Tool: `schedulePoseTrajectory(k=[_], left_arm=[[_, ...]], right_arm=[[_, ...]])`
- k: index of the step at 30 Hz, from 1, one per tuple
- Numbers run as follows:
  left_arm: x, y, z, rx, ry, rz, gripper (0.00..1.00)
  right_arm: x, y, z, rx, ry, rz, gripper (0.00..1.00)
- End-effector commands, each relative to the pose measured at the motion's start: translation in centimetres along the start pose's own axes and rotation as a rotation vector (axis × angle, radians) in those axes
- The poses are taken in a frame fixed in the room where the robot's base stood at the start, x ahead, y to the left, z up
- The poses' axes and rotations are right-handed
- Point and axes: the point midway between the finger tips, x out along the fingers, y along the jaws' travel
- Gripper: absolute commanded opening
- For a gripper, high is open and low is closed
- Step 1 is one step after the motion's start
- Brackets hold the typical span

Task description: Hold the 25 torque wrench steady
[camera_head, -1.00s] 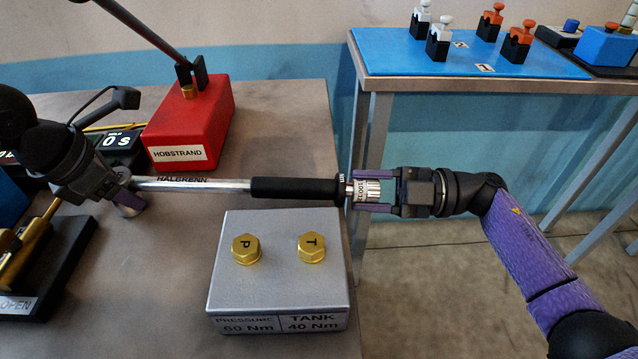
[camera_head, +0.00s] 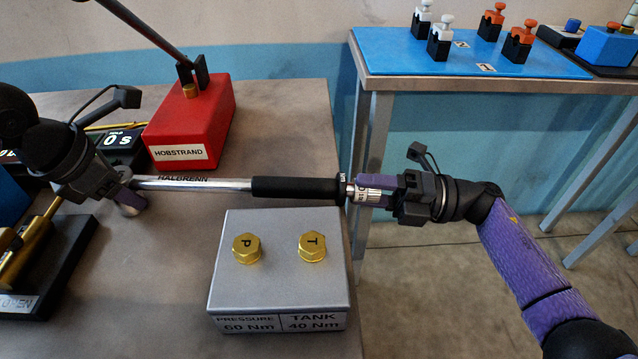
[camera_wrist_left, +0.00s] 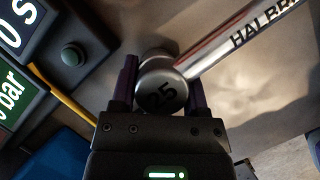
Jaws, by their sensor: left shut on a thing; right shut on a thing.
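The torque wrench (camera_head: 295,188) lies level above the table, its steel shaft to the left and its black grip to the right. Its round head, marked 25 (camera_wrist_left: 162,92), sits between the fingers of my left gripper (camera_wrist_left: 160,88) in the left wrist view. In the head view my left gripper (camera_head: 128,197) is shut on that head. My right gripper (camera_head: 372,190) is shut on the silver scaled knob (camera_head: 362,193) at the handle's end, its fingers hiding part of the knob.
A grey block (camera_head: 280,285) with two brass caps, P (camera_head: 246,248) and T (camera_head: 312,247), stands just in front of the wrench. A red HOBSTRAND box (camera_head: 190,120) with a lever stands behind. A black display box (camera_head: 118,145) is near my left gripper. A blue-topped table (camera_head: 460,60) is at right.

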Motion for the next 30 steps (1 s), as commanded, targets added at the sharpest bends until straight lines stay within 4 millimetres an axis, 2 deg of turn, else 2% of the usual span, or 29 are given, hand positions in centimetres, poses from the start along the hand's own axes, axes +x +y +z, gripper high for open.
schedulePoseTrajectory(k=[15,30], left_arm=[[-0.01,0.07,-0.06,-0.002,0.002,0.002,0.00],[-0.01,0.07,-0.07,-0.001,0.002,0.002,0.00]], right_arm=[[-0.04,-0.17,-0.01,-0.431,0.000,0.040,0.00],[-0.06,-0.25,-0.01,-0.617,0.000,0.056,0.00]])
